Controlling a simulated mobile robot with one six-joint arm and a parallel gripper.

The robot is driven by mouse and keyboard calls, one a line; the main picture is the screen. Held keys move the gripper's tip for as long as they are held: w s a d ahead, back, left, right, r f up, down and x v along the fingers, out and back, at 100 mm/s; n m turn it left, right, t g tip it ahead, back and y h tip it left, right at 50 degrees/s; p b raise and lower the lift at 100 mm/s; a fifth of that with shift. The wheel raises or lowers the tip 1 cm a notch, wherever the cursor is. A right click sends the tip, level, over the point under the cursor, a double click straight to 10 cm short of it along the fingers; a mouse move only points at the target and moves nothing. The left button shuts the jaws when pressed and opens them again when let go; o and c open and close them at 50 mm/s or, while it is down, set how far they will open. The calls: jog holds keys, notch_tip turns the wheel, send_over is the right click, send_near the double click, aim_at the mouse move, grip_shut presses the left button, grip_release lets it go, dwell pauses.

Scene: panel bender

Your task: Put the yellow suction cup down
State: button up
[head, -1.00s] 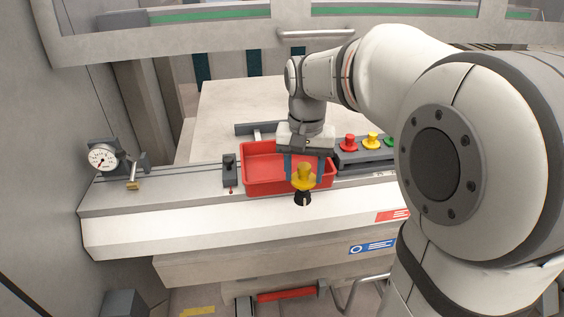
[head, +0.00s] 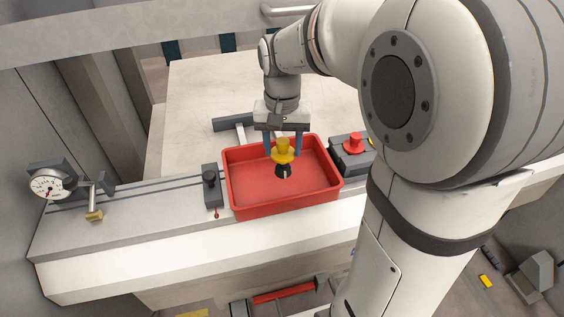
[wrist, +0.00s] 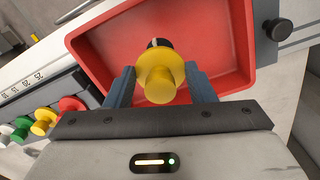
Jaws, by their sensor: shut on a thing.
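The yellow suction cup (head: 283,152) has a yellow flanged top and a black lower part. It is held upright between the two blue-grey fingers of my gripper (head: 284,145). In the head view it shows in front of the inside of the red tray (head: 240,203); how high it hangs above the tray floor I cannot tell. In the wrist view the suction cup (wrist: 160,76) sits between the fingertips of my gripper (wrist: 160,82), with the red tray (wrist: 255,50) behind it. Its black end is mostly hidden there by the yellow flange.
A dark rack with a red suction cup (head: 354,142) stands right of the tray. The wrist view shows several other cups there, including a green one (wrist: 22,134). A black block (head: 211,185) and a dial gauge (head: 47,186) are to the left. The tray looks otherwise empty.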

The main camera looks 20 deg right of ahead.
aim_at(283, 156)
jog(key=shift+f, duration=2.7)
jog(key=shift+f, duration=0.2)
jog(key=o, duration=1)
